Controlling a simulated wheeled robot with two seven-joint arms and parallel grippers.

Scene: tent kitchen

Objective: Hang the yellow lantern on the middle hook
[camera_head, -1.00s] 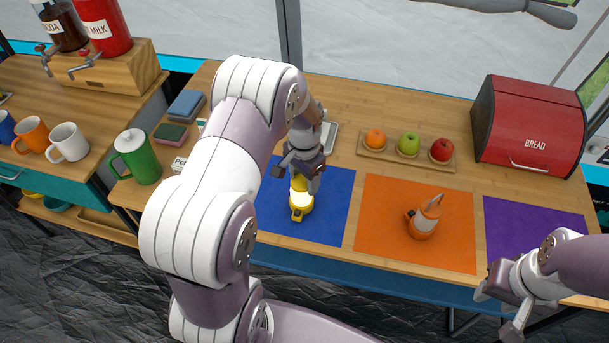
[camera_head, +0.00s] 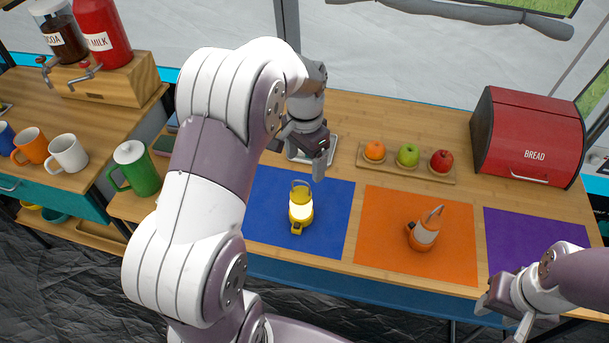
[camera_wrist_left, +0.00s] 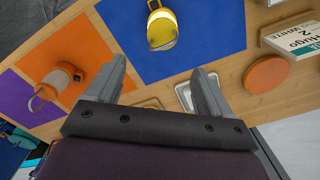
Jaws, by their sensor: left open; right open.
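The yellow lantern (camera_head: 301,207) stands lit on the blue mat (camera_head: 331,228), its handle raised. It also shows in the left wrist view (camera_wrist_left: 161,28), ahead of the fingers. My left gripper (camera_head: 300,152) is open and empty, above and behind the lantern, clear of it. The left wrist view shows its two spread fingers (camera_wrist_left: 160,88) with nothing between them. My right gripper (camera_head: 502,310) is open and empty at the lower right, in front of the purple mat. No hook is visible in these views.
An orange lantern (camera_head: 424,232) stands on the orange mat (camera_head: 380,255), beside the purple mat (camera_head: 515,232). A fruit tray (camera_head: 390,168) and red bread box (camera_head: 528,137) are behind. A book (camera_wrist_left: 292,38) lies near the blue mat.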

